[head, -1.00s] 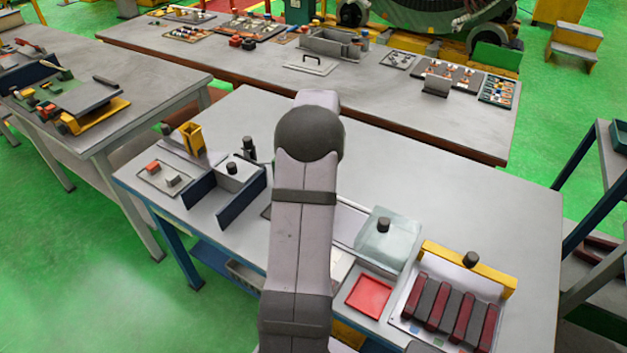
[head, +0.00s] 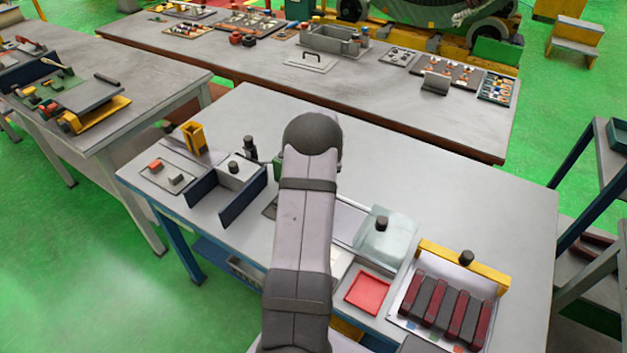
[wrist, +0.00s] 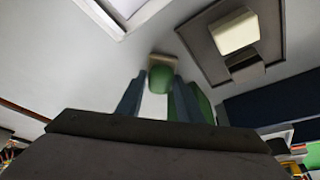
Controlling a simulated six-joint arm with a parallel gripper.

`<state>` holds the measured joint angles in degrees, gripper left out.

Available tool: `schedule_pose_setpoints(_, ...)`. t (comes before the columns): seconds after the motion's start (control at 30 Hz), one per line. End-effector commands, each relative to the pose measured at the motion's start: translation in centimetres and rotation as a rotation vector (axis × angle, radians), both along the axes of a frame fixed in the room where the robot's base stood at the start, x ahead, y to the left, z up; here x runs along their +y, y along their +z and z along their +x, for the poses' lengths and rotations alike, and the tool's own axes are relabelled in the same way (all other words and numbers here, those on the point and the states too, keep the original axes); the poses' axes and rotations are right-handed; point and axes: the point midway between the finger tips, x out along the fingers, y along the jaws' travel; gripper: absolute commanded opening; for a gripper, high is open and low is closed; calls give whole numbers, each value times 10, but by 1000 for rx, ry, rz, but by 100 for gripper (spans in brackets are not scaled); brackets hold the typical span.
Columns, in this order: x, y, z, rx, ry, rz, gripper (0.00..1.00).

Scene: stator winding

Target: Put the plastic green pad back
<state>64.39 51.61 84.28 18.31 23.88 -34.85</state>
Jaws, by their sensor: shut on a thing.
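In the wrist view, my gripper (wrist: 158,82) has its two blue-grey fingers around a green, rounded piece, which I take as the green pad (wrist: 163,77). Another green part (wrist: 191,100) shows beside the right finger. In the head view my arm hides the gripper; a bit of green (head: 278,165) shows left of the arm.
A blue-walled fixture (head: 241,203) and a yellow bracket (head: 193,137) stand left of my arm. A lidded clear box (head: 380,243), a red tray (head: 368,292) and a rack of dark and red bars (head: 450,305) stand to the right. The table's far right is clear.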

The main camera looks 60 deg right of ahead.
Motion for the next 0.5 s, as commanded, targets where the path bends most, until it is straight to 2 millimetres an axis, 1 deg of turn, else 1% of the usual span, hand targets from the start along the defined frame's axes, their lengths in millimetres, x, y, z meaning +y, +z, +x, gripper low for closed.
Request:
schedule_pose_setpoints(0.2, 0, 0, 0, -1, 0, -1, 13)
schedule_pose_setpoints(0.37, 0, -4, 0, -1, 0, -1, 13)
schedule_pose_setpoints(0.4, 0, -3, 0, -1, 0, -1, 43)
schedule_pose_setpoints(0.43, 0, -3, 0, -1, 0, -1, 50)
schedule_pose_setpoints(0.47, 0, -3, 0, -1, 0, -1, 52)
schedule_pose_setpoints(0.5, 0, -3, 0, -1, 0, -1, 52)
